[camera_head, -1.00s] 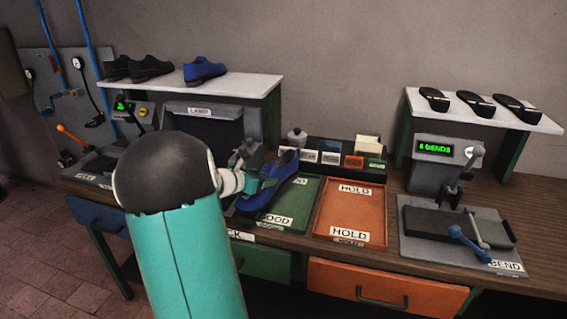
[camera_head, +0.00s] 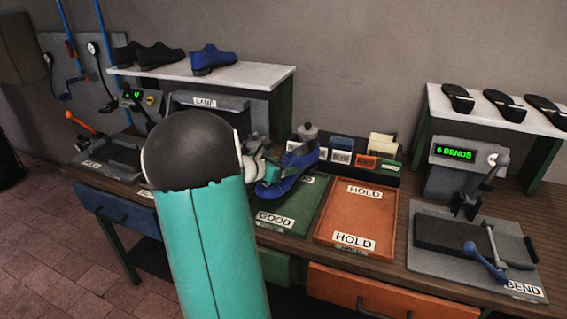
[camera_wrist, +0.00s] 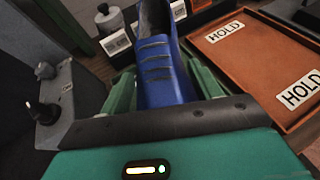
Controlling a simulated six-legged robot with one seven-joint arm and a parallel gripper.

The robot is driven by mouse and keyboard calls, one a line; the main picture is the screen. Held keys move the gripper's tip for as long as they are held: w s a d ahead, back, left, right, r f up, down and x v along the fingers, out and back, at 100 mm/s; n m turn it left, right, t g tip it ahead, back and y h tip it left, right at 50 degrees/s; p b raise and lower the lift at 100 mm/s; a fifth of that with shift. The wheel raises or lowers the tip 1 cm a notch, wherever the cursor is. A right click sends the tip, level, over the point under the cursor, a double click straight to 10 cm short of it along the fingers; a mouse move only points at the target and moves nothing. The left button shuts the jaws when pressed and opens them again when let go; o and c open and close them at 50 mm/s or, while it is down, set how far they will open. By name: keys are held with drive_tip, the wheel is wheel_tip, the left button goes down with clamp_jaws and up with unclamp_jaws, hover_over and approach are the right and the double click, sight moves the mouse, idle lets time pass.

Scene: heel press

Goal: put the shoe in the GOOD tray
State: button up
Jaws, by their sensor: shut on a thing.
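A blue shoe (camera_head: 290,175) is held at the end of my arm, over the green GOOD tray (camera_head: 296,217). My gripper (camera_head: 262,170) is shut on the shoe; my arm hides part of the grip in the head view. In the wrist view the shoe (camera_wrist: 163,70) sits between the two green fingers (camera_wrist: 165,92) and points away from me. The GOOD tray's front label shows below the shoe in the head view. I cannot tell whether the shoe touches the tray.
The orange HOLD tray (camera_head: 357,247) lies empty to the right of the GOOD tray. Behind stand a row of small labelled boxes (camera_head: 340,151) and a grey jar (camera_head: 307,132). The bend machine (camera_head: 470,240) is at the right. A white shelf (camera_head: 215,76) holds several shoes.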

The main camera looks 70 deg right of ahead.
drive_tip(key=shift+w+a+f, duration=0.15)
drive_tip(key=shift+a+f, duration=0.05)
drive_tip(key=shift+f, duration=0.25)
drive_tip(key=shift+d+f, duration=0.1)
drive_tip(key=shift+f, duration=2.4)
drive_tip(key=shift+f, duration=0.45)
drive_tip(key=o, duration=1.4)
drive_tip(key=shift+f, duration=0.1)
drive_tip(key=shift+o, duration=0.2)
